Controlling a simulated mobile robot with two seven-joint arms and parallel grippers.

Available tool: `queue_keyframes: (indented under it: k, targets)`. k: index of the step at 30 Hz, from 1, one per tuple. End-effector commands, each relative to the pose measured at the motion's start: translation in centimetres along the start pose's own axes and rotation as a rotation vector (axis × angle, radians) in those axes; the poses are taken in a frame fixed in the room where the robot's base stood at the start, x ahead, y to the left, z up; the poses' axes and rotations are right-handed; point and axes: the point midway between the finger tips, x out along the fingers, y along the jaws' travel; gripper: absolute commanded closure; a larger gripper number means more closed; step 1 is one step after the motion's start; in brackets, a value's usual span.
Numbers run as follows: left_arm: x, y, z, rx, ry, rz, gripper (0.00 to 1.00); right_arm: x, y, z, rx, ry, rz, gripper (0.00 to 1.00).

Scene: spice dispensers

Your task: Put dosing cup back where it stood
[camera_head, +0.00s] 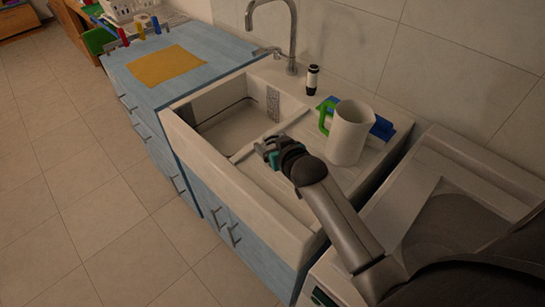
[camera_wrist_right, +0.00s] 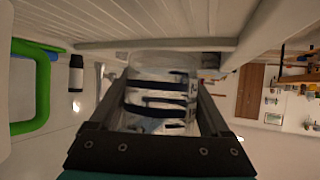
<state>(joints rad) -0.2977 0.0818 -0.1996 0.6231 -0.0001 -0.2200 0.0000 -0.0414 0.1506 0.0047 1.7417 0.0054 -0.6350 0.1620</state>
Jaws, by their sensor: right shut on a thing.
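My right gripper (camera_head: 270,147) is over the sink unit, near the ridge between the basin and the ribbed drainboard. In the right wrist view its dark fingers (camera_wrist_right: 160,92) are shut on a small, pale, see-through cup with dark bands, which I take for the dosing cup (camera_wrist_right: 158,75). In the head view the cup is too small and too covered by the gripper to make out clearly. I cannot tell whether it touches the sink unit. My left gripper is not in view.
A white jug (camera_head: 351,133) with a green handle stands on the drainboard, with a blue object (camera_head: 383,127) behind it. A black-and-white bottle (camera_head: 312,80) and a tap (camera_head: 291,45) stand at the back. An orange mat (camera_head: 167,65) lies on the blue counter (camera_head: 135,85).

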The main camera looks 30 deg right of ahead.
Motion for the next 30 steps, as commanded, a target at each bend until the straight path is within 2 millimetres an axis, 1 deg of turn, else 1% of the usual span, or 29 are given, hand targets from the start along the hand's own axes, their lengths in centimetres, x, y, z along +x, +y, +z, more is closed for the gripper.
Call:
queue_keyframes:
  k: [6,9,18,22,23,27,30]
  targets:
    - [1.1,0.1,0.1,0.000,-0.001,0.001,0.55,1.5,-0.1,2.8,0.001,-0.002,0.000,0.90]
    - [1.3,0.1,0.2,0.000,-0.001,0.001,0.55,2.0,-0.1,3.6,0.001,0.000,-0.001,0.90]
    - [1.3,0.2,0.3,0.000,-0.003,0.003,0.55,2.0,-0.1,3.7,0.001,0.002,-0.001,0.90]
    - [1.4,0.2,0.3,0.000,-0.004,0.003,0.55,2.2,-0.1,4.0,0.001,0.001,-0.001,0.90]
    - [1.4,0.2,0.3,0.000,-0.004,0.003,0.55,2.2,-0.1,4.1,0.000,0.000,-0.001,0.17]
    - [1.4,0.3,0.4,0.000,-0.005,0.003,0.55,2.2,-0.1,4.0,0.001,0.000,-0.001,0.01]
    - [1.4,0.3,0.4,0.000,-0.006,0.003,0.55,2.2,0.0,4.0,0.000,0.000,0.000,0.00]
